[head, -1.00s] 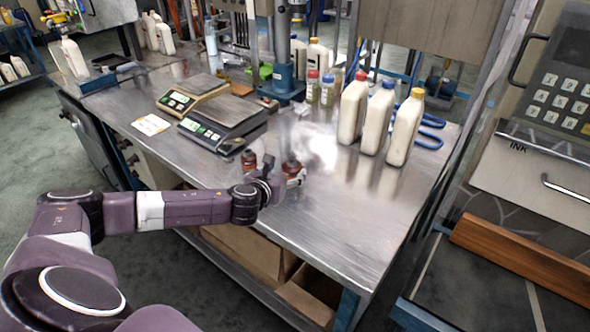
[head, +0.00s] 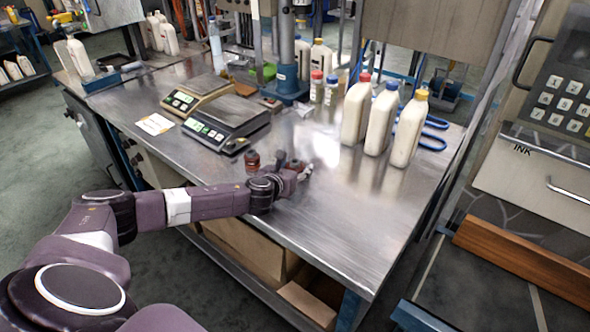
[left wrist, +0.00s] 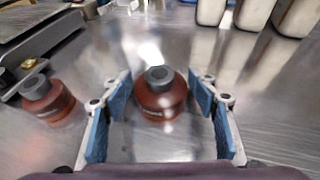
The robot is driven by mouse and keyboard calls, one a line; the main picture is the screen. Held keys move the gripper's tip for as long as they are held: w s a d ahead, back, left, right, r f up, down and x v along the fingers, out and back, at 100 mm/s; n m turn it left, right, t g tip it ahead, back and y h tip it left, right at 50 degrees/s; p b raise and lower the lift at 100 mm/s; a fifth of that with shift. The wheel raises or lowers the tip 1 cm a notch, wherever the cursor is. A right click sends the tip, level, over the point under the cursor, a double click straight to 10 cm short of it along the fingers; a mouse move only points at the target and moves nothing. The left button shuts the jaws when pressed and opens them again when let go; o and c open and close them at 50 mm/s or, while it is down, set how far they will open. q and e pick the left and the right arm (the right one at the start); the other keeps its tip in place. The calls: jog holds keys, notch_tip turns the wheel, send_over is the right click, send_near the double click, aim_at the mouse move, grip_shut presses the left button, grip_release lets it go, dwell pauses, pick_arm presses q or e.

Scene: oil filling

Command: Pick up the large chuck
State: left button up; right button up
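Two reddish-brown chucks with grey tops stand upright on the metal workbench. One chuck (left wrist: 160,101) is between the spread fingers of my left gripper (left wrist: 160,112) in the left wrist view, towards their tips. No clear contact shows. In the head view it is partly hidden by the gripper (head: 300,176). The other chuck (left wrist: 47,104) stands outside the fingers to the left; it also shows in the head view (head: 252,162). I cannot tell for certain which chuck is the larger. My left gripper is open and low over the bench. My right gripper is not in view.
Two scales (head: 228,124) stand left of the chucks on the workbench (head: 345,225). White bottles (head: 381,122) with coloured caps stand at the back right. A blue-based stand (head: 287,86) is behind. The bench's front right is clear.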

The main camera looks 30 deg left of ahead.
pick_arm(q)
jog(key=c, duration=1)
jog(key=shift+c, duration=0.7)
jog(key=shift+r, duration=0.1)
